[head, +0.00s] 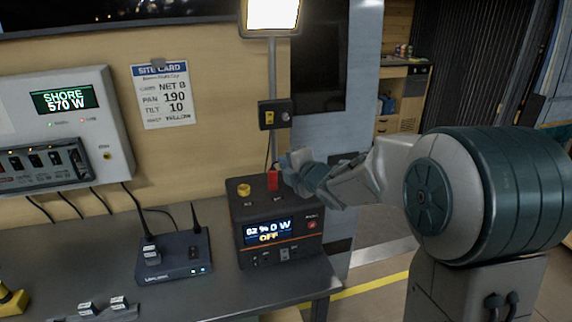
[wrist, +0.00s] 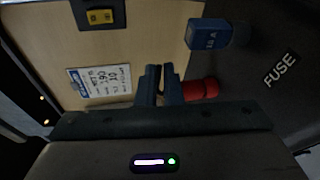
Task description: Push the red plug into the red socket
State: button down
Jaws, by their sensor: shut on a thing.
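A red plug (head: 272,181) stands upright at the top of a dark power station with a display reading 62 %, 0 W and OFF. In the wrist view the red plug (wrist: 195,91) lies just past the fingertips, partly covered by one finger. A round red part (wrist: 212,86) at its far end may be the red socket; whether the two are fully joined cannot be told. My gripper (head: 285,164) reaches in from the right, at the plug's upper end. In the wrist view my gripper (wrist: 160,80) shows its fingers close together; the grip point is hidden.
A yellow round part (head: 244,190) sits on the power station (head: 240,235), left of the plug. A blue piece marked 20 A (wrist: 208,35) stands near a FUSE label (wrist: 280,68). A switch box (head: 274,114) hangs above. A router (head: 173,257) is left on the bench.

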jog(key=c, duration=1.5)
grip_release()
jog(key=v, duration=1.3)
jog(key=shift+s+d, duration=0.15)
jog(key=shift+s, duration=0.2)
jog(key=shift+r, duration=0.15)
